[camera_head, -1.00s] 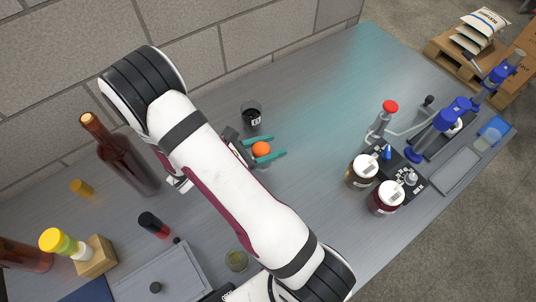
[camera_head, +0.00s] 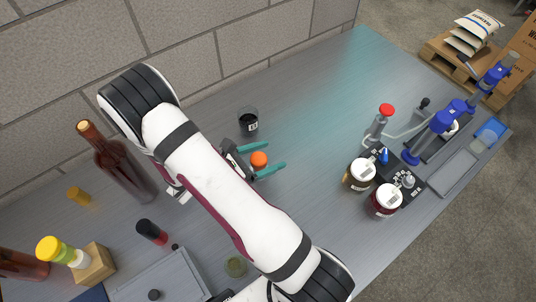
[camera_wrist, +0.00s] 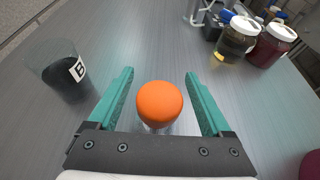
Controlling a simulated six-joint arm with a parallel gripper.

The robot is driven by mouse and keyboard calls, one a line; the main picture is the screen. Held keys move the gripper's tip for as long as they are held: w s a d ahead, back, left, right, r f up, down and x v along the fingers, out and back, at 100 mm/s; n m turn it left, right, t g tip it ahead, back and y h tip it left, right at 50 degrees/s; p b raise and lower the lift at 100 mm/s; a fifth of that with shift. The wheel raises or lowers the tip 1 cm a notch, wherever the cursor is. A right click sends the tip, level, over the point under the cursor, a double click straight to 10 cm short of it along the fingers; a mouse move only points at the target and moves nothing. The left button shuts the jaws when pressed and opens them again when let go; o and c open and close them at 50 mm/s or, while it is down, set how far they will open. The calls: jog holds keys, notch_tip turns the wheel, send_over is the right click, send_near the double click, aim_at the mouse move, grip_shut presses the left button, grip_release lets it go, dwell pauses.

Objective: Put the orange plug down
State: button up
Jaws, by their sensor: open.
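The orange plug (camera_head: 259,159) stands upright on the grey bench, its round orange top showing; in the wrist view the plug (camera_wrist: 159,102) sits between my two teal fingers with a gap on each side. A paler, clear part shows below the orange top. My gripper (camera_head: 262,159) is open around the plug, and in the wrist view the gripper (camera_wrist: 160,95) touches it with neither finger. The plug's foot is mostly hidden in both views.
A dark cup marked B (camera_head: 248,121) stands close behind my gripper; it shows left in the wrist view (camera_wrist: 62,72). Two lidded jars (camera_head: 372,187) stand right, beside the blue-handled device (camera_head: 437,130). A tall bottle (camera_head: 122,165) stands left. The back middle bench is clear.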

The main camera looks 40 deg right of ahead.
jog(key=v, duration=1.1)
jog(key=s+r+m+g+y, duration=0.4)
jog(key=s+r+m+y, duration=0.3)
jog(key=m, duration=0.4)
jog(key=s+a+r+m+t+y, duration=0.3)
jog(key=s+a+r+m+y, duration=0.2)
jog(key=m, duration=0.7)
jog(key=s+a+y, duration=0.2)
jog(key=s+y, duration=0.1)
jog(key=s, duration=0.1)
jog(key=shift+r+m+t, duration=0.3)
jog(key=shift+t, duration=0.1)
